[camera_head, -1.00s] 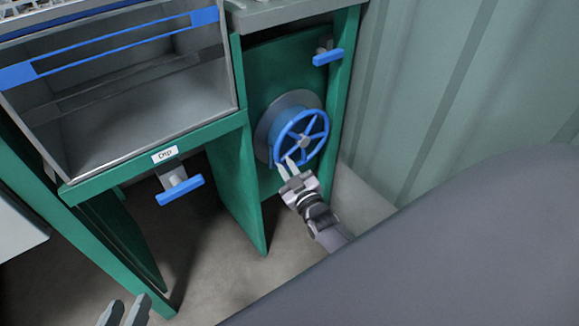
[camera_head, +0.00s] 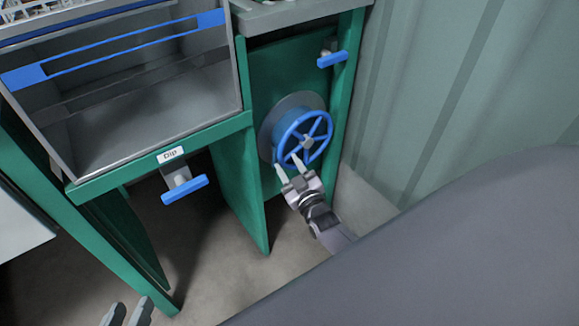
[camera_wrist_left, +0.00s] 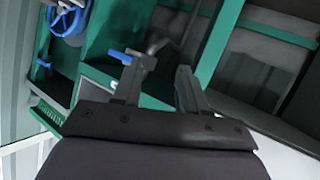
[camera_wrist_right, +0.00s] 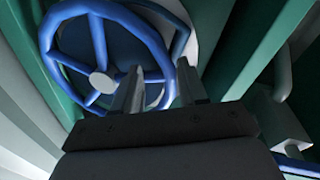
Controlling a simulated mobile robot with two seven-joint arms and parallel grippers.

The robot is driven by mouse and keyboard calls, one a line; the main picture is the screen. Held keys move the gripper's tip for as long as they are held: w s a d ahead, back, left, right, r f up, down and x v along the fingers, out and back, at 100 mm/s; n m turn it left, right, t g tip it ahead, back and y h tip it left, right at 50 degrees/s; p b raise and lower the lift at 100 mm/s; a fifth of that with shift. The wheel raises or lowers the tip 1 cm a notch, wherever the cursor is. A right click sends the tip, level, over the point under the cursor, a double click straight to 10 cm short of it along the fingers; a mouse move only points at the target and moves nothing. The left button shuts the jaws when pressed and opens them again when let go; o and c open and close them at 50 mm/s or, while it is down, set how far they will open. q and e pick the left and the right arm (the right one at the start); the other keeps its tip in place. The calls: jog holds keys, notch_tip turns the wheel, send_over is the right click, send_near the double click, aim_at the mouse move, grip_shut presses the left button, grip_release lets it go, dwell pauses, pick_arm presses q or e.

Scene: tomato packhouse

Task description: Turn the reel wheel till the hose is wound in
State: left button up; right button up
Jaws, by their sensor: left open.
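The blue spoked reel wheel (camera_head: 329,132) stands in front of a grey disc (camera_head: 267,128) on the green panel. It also shows large in the right wrist view (camera_wrist_right: 49,62). Blue drum or hose shows behind the wheel, but I cannot tell a loose hose end. My right gripper (camera_head: 288,163) is at the wheel's lower left rim, fingers apart. In the right wrist view its fingers (camera_wrist_right: 158,85) stand on either side of the rim; contact is unclear. My left gripper (camera_head: 128,308) is open and empty at the bottom left, far from the wheel.
A blue-handled valve (camera_head: 332,60) sits above the wheel. Another blue handle (camera_head: 185,190) hangs under the "Dip" label (camera_head: 170,154). A grey basin (camera_head: 150,128) is at left. A corrugated wall (camera_head: 450,100) stands close on the right.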

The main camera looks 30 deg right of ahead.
jog(key=shift+s, duration=0.35)
pick_arm(q)
jog(key=shift+s+a+r+m+y+p, duration=0.15)
jog(key=shift+s+a+y+p, duration=0.15)
jog(key=shift+a+p, duration=0.3)
jog(key=shift+s+a+m+y+p, duration=0.15)
jog(key=shift+a+y+p, duration=0.3)
jog(key=shift+p, duration=0.15)
pick_arm(e)
jog(key=s, duration=0.6)
jog(key=shift+s+a+f, duration=0.2)
jog(key=shift+a+f, duration=0.05)
jog(key=shift+a, duration=0.15)
